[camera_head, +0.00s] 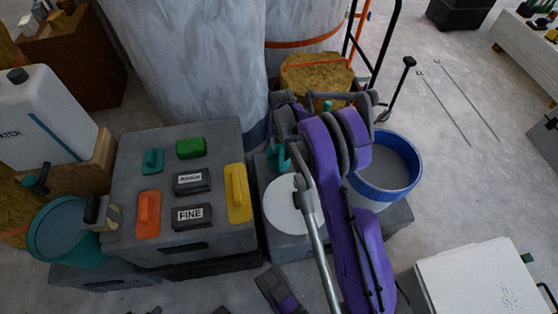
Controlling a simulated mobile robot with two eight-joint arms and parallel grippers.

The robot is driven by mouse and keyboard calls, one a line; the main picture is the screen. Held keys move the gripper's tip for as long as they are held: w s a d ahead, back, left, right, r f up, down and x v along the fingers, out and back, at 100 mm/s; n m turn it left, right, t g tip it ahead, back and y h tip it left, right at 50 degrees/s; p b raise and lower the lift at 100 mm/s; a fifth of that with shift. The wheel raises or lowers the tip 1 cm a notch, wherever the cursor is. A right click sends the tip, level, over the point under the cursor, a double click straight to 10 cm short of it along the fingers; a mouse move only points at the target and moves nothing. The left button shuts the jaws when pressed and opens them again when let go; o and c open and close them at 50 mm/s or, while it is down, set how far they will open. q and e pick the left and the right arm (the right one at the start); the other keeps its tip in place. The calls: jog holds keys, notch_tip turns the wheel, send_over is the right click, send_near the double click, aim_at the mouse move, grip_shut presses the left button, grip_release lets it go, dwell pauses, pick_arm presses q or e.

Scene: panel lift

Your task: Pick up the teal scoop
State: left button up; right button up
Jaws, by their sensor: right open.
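A teal piece (278,155), which looks like the scoop, shows just left of my purple right arm, beside the white round lid (285,205). The arm hides part of it, so its full shape is unclear. My right gripper (280,120) is open above the teal piece, near the edge of the grey cylinder. I cannot tell whether its fingers touch the piece.
A grey case (130,230) to the left carries a small teal tool (152,161), a green block (190,148), orange and yellow floats and black boxes. A teal bucket (65,235) stands far left. A blue-rimmed bucket (405,190) is right of my arm.

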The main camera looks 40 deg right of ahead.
notch_tip(320, 180, down, 3)
jog(key=shift+r+b, duration=0.1)
jog(key=shift+b, duration=0.2)
jog(key=shift+c, duration=0.3)
grip_shut()
